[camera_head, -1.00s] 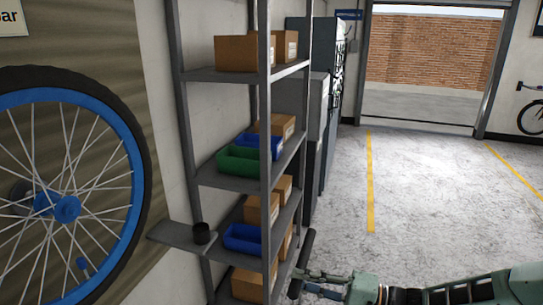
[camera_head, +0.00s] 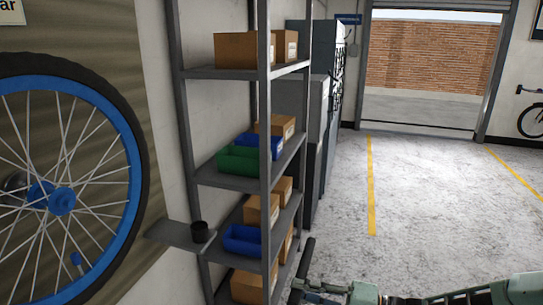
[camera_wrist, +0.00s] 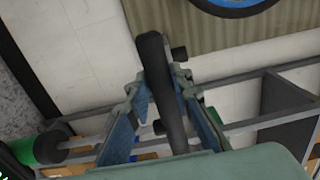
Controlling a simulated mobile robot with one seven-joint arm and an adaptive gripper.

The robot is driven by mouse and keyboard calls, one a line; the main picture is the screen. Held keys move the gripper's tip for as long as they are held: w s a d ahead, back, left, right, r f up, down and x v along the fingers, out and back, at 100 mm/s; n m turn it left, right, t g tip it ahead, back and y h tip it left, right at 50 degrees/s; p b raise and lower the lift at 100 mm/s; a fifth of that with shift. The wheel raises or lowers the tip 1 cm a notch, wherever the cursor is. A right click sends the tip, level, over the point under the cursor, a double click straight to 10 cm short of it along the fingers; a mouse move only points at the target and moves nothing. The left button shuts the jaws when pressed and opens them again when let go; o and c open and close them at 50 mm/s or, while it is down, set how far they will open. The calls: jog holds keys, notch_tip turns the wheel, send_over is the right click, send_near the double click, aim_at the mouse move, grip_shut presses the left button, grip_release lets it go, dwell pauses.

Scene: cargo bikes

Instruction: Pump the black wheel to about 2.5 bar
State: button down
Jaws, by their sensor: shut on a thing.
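A wheel with a blue rim and black tyre (camera_head: 137,200) fills the left of the head view, cut off by the frame edge. A small blue part (camera_head: 77,260) shows low among its spokes. Its lower edge also shows at the top of the wrist view (camera_wrist: 235,10). My gripper (camera_head: 303,289) is shut on a dark rod-like handle (camera_head: 307,256), below and right of the shelf. In the wrist view the handle (camera_wrist: 158,60) runs between the two fingers. What it joins below is hidden.
A metal shelf rack (camera_head: 265,175) with cardboard boxes and blue and green bins stands close to the handle. The floor (camera_head: 410,200) to the right is clear.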

notch_tip(320, 180, down, 15)
jog(key=b, duration=0.9)
jog(key=shift+b, duration=0.4)
jog(key=c, duration=1.4)
grip_release()
jog(key=shift+r+p, duration=0.35)
jog(key=shift+r, duration=0.05)
jog(key=shift+o, duration=0.2)
jog(key=shift+d, duration=0.1)
jog(key=v, duration=0.8)
jog(key=shift+d, duration=0.4)
jog(key=shift+s, duration=0.1)
